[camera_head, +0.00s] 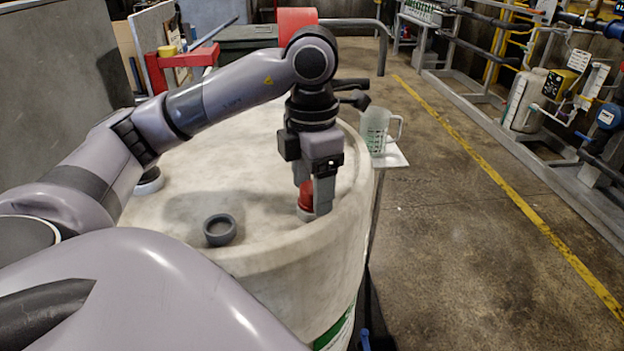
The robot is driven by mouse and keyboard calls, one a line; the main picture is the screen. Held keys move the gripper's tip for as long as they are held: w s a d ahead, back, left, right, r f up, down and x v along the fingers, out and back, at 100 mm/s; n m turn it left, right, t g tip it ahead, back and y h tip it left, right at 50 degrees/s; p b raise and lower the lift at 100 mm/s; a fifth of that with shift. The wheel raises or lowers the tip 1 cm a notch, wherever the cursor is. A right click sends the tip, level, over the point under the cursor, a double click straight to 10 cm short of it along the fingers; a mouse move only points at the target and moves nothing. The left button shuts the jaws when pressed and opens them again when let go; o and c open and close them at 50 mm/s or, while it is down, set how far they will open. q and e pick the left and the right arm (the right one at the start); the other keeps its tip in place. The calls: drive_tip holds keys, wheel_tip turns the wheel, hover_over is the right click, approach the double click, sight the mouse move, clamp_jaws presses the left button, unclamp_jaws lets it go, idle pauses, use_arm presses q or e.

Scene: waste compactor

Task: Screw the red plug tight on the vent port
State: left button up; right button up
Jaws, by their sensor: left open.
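The red plug (306,196) is upright near the right front edge of the top of a large off-white tank (262,185). My left gripper (314,200) points down over it, with one finger in front of and to the right of the plug and the other behind it. The fingers are open around the plug; whether they touch it I cannot tell. My right gripper is out of view.
A grey open ring or cap (219,229) is on the tank top, left of the plug. A red frame (180,62) is at the back left. Open floor lies to the right.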

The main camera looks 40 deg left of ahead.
use_arm(q)
drive_tip(key=n+p, duration=0.1)
drive_tip(key=n, duration=0.4)
drive_tip(key=shift+n, duration=0.3)
drive_tip(key=c, duration=1.2)
drive_tip(key=m+b, duration=0.1)
drive_tip(key=m, duration=0.3)
drive_tip(key=shift+m, duration=0.6)
drive_tip(key=m, duration=0.4)
drive_tip(key=shift+b, duration=0.4)
drive_tip(key=shift+m, duration=0.6)
